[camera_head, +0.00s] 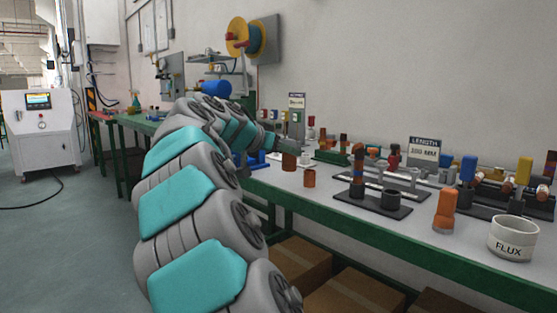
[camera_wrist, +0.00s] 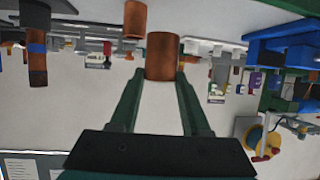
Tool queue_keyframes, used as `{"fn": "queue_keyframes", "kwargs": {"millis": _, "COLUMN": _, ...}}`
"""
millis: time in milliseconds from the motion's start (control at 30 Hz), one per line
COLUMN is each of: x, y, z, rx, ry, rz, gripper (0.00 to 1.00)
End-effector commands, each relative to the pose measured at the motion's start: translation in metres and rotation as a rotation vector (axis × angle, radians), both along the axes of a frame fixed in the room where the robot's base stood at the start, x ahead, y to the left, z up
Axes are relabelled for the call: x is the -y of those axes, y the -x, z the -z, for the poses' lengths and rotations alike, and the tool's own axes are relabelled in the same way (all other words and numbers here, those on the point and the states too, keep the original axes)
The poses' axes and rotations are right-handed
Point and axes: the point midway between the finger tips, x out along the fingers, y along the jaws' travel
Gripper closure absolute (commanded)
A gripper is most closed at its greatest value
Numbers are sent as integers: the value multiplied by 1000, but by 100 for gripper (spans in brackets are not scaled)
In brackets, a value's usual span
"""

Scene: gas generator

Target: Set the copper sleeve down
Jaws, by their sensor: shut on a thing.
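My gripper (camera_wrist: 160,80) is shut on a copper sleeve (camera_wrist: 161,56), with one green finger on each side of it.
A dark base with upright posts (camera_head: 372,203) stands to the right, then an orange bottle (camera_head: 445,212) and a white FLUX cup (camera_head: 514,240). A blue fixture (camera_head: 256,158) is just left of the held sleeve. Bare bench lies in front of the second sleeve.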

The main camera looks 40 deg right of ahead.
Motion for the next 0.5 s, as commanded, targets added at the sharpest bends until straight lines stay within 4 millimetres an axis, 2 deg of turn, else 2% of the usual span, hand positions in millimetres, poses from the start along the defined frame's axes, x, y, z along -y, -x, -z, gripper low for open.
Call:
{"fn": "queue_keyframes", "kwargs": {"millis": 300, "x": 20, "y": -44, "z": 5, "rx": -2, "ry": -2, "rz": -2, "gripper": 100}}
{"fn": "queue_keyframes", "kwargs": {"millis": 500, "x": 30, "y": -66, "z": 7, "rx": -1, "ry": -2, "rz": -1, "gripper": 100}}
